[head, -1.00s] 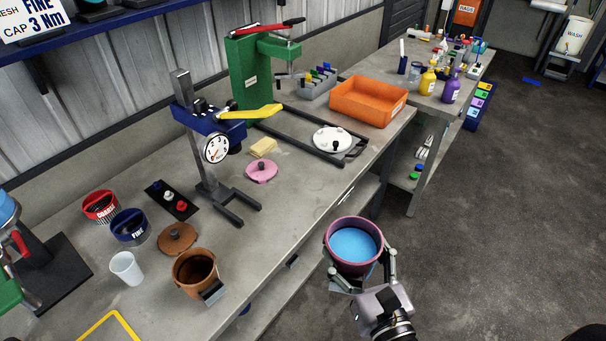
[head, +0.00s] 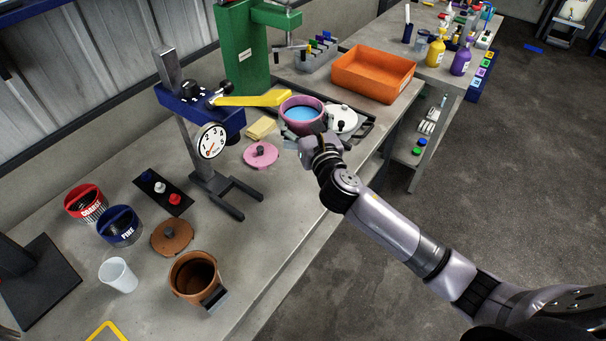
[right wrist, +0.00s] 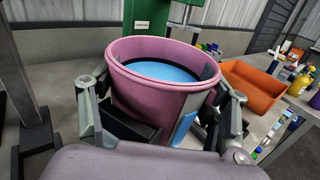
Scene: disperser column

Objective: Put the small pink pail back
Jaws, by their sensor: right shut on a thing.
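The small pink pail (head: 302,128) holds blue liquid (head: 302,113) and is over the back part of the bench, left of a white lid. My right gripper (head: 308,140) is shut on the pail, mostly hidden behind my wrist in the head view. In the right wrist view the pail (right wrist: 150,100) stands upright between both fingers (right wrist: 165,125). I cannot tell whether its base touches the bench. The pink lid (head: 261,155) lies on the bench in front of the pail. My left gripper is not in view.
A blue stand with a dial (head: 211,141) and yellow lever is left of the pail. The white lid (head: 341,120) and orange tray (head: 373,75) are to the right and behind. A yellow sponge (head: 262,128) is close by. A brown pail (head: 194,278) stands in front.

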